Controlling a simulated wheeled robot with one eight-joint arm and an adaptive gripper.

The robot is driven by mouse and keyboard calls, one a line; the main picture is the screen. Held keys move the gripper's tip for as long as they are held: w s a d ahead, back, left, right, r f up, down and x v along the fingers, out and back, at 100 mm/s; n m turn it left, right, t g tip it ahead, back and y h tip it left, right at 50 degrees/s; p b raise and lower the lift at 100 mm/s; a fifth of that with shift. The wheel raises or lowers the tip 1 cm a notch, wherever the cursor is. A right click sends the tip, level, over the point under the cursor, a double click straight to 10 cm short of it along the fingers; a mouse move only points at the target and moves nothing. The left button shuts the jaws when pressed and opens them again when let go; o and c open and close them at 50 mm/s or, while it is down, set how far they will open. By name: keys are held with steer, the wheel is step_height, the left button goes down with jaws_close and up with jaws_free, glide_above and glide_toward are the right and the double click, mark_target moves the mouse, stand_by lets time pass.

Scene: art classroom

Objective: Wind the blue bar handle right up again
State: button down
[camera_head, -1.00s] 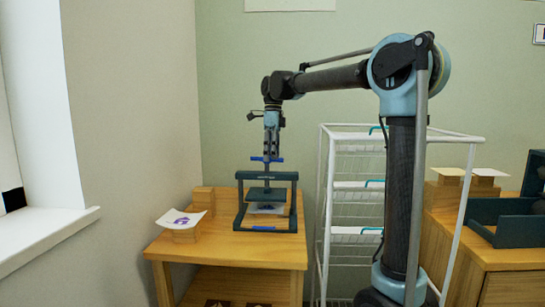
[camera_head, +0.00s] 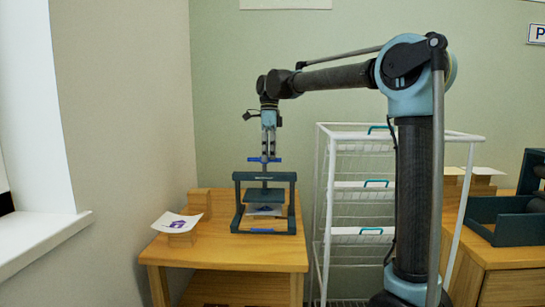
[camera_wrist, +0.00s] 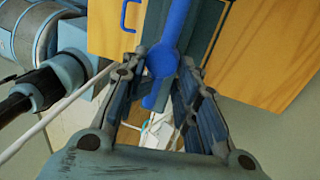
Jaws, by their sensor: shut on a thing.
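The blue bar handle (camera_head: 257,159) sits on top of the screw of a dark teal press (camera_head: 237,205) on the wooden table. It lies about level, above the press's top beam. The press's flat plate (camera_head: 264,195) hangs below the beam, above a sheet with a purple mark (camera_head: 265,211). My gripper (camera_head: 268,154) points down from above and is shut on the handle. In the wrist view, the blue handle (camera_wrist: 163,60) lies with its round hub between my two fingers (camera_wrist: 155,75). The exact contact of the fingertips is hard to see.
A small wooden stand with a purple-printed sheet (camera_head: 177,222) is left of the press on the wooden table (camera_head: 215,253). A white wire rack (camera_head: 322,215) stands close on the right. The wall is close on the left. Another table (camera_head: 510,262) with dark equipment is at far right.

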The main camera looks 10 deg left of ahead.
steer(key=c, duration=1.3)
jaws_free()
steer(key=shift+w+a+f, duration=0.1)
steer(key=shift+w, duration=0.05)
steer(key=r, duration=0.4)
steer(key=w+r, duration=0.1)
steer(key=r, duration=0.3)
steer(key=w+r, duration=0.1)
steer(key=r, duration=0.2)
steer(key=shift+w+a+r, duration=0.15)
steer(key=shift+w+r, duration=0.05)
steer(key=shift+r, duration=0.2)
steer(key=shift+s, duration=0.1)
